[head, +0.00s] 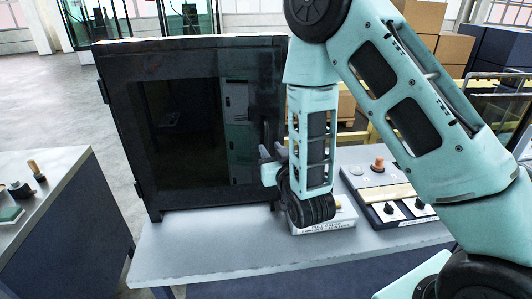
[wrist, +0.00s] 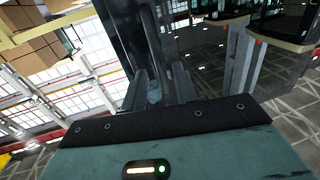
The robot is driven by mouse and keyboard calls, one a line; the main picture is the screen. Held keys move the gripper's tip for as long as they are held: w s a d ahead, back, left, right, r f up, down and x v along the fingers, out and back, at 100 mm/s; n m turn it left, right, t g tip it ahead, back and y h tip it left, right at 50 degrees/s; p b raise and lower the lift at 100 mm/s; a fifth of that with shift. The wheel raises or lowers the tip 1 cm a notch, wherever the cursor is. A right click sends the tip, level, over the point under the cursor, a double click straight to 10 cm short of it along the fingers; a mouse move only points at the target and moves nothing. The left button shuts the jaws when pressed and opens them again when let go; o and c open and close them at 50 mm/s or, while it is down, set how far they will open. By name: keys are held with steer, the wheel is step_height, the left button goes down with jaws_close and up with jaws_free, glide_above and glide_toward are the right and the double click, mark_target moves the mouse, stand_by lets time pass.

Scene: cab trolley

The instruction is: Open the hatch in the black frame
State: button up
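The hatch (head: 185,130) is a dark glazed panel in a thick black frame (head: 130,150), standing on the grey worktop at the left in the head view. It looks closed, with hinge blocks on its left edge. My gripper (head: 270,153) is at the frame's lower right edge, close in front of it. In the wrist view, the two grey fingers of my gripper (wrist: 160,88) stand apart, with dark upright parts and glossy reflections between and behind them. I cannot tell whether the fingers touch anything.
The grey worktop (head: 210,245) is clear in front of the hatch. A control panel (head: 385,195) with knobs and an orange-brown button lies at the right, beside a white labelled box (head: 325,220). Another bench (head: 50,180) stands at the left. Cardboard boxes (head: 450,50) are behind.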

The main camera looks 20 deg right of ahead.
mark_target(267, 143)
steer(key=shift+w+d+f+b, duration=0.15)
steer(key=shift+w+b, duration=0.2)
steer(key=shift+b, duration=0.75)
steer(key=shift+w+a+f+b, duration=0.15)
steer(key=shift+w+b, duration=0.2)
steer(key=shift+b, duration=0.75)
steer(key=shift+w+d+b, duration=0.1)
steer(key=shift+w+b, duration=0.1)
steer(key=shift+b, duration=0.8)
steer(key=shift+r+b, duration=0.15)
steer(key=shift+b, duration=0.25)
steer(key=shift+w+d+r+p, duration=0.15)
steer(key=shift+w+p, duration=0.25)
steer(key=shift+w, duration=0.2)
steer(key=shift+w+a+r+p, duration=0.1)
steer(key=shift+w+p, duration=0.25)
steer(key=shift+w, duration=0.2)
steer(key=shift+w+d, duration=0.1)
steer(key=shift+w, duration=0.3)
steer(key=shift+f, duration=0.1)
jaws_close()
